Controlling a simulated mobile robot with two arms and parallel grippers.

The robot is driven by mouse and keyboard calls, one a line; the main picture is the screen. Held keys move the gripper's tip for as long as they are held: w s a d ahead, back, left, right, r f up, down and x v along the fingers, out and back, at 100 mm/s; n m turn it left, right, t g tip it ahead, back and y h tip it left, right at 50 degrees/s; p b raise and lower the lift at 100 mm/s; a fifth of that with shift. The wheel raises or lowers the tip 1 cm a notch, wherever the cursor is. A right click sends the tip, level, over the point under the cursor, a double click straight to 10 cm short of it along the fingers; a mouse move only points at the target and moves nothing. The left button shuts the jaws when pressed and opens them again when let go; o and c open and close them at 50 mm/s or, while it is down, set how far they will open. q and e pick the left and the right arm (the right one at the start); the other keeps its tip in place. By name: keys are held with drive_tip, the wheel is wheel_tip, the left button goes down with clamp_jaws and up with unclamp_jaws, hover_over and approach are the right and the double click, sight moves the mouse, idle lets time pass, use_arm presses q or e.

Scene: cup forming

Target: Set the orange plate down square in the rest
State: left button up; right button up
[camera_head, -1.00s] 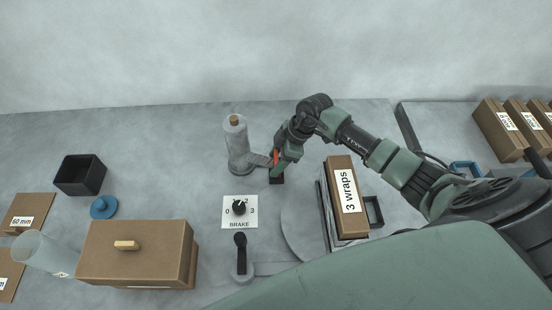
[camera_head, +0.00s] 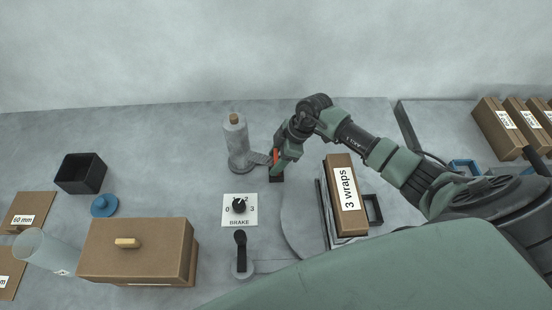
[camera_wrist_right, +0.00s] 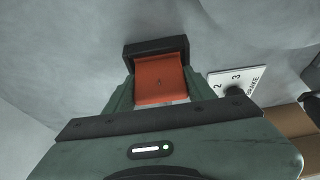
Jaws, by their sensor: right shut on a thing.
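The orange plate (camera_wrist_right: 160,80) is between the fingers of my right gripper (camera_wrist_right: 157,95), which is shut on it. In the head view the plate (camera_head: 275,156) is a small orange strip beside the gripper (camera_head: 282,163). The rest is a small black holder (camera_wrist_right: 156,46); in the head view (camera_head: 276,178) it sits under the fingertips. The plate's far end is at the holder's opening, its edges roughly in line with the holder's walls. The fingers hide the contact, so I cannot tell whether it is fully seated. My left gripper is not in view.
A grey roll on a post (camera_head: 237,145) stands close left of the gripper. The brake dial plate (camera_head: 240,210) lies in front. A "3 wraps" box (camera_head: 346,195) stands to the right, a brown lidded box (camera_head: 135,265) at front left. Bench behind the gripper is clear.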

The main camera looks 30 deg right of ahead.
drive_tip(key=shift+s+f, duration=0.15)
drive_tip(key=shift+f, duration=0.05)
drive_tip(key=o, duration=1.4)
drive_tip(key=shift+o, duration=0.6)
drive_tip(key=shift+r, duration=0.1)
drive_tip(key=b+v, duration=0.1)
drive_tip(key=v, duration=0.6)
drive_tip(key=shift+d+r, duration=0.15)
drive_tip(key=shift+r, duration=0.1)
